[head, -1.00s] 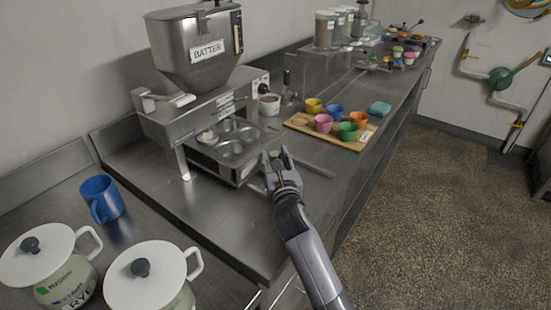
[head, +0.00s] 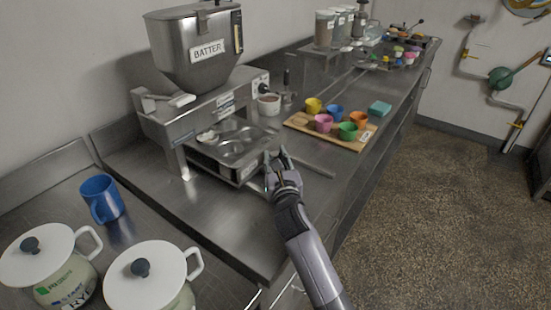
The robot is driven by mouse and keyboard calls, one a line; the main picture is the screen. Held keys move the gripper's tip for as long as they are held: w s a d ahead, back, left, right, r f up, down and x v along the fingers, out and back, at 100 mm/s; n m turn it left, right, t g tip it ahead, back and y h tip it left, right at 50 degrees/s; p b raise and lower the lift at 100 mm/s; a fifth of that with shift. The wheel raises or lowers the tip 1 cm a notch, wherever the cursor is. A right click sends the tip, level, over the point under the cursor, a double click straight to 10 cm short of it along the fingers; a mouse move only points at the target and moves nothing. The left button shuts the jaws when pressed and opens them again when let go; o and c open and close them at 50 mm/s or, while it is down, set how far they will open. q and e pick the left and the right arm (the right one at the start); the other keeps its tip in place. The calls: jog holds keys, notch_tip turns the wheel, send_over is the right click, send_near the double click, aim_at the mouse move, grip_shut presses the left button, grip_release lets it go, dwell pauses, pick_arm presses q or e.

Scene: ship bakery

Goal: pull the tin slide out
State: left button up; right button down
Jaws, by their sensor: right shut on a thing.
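The tin slide (head: 222,162) is a metal tray with round cups, under the steel batter machine (head: 200,118) with its "BATTER" hopper (head: 197,50). Its front end, with a small label, sticks out toward the front right of the machine. My right gripper (head: 276,160) is at that front end, shut on the slide's handle. The fingers hide most of the handle. My left gripper is not in view.
A wooden board (head: 300,123) with several coloured cups lies to the right of the gripper. A blue mug (head: 102,198) and two white-lidded pots (head: 160,272) stand at front left. Bare counter (head: 225,220) lies in front of the slide.

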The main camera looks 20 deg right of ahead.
jog(key=shift+s+d+p, duration=0.4)
jog(key=shift+s+p, duration=0.1)
jog(key=shift+p, duration=0.05)
jog(key=s+d+p, duration=0.1)
jog(key=s+d, duration=0.1)
jog(key=s+d+p, duration=0.2)
jog(key=s, duration=0.1)
jog(key=s+d+p, duration=0.1)
jog(key=s+d, duration=0.1)
jog(key=shift+s+r, duration=0.1)
jog(key=shift+s, duration=0.3)
jog(key=s+d+p, duration=0.1)
jog(key=s+d, duration=0.7)
jog(key=s, duration=0.2)
jog(key=shift+f, duration=0.2)
jog(key=shift+s, duration=0.1)
jog(key=c, duration=1.7)
grip_release()
jog(key=shift+o, duration=0.6)
jog(key=shift+s+d, duration=0.15)
jog(key=shift+s, duration=0.1)
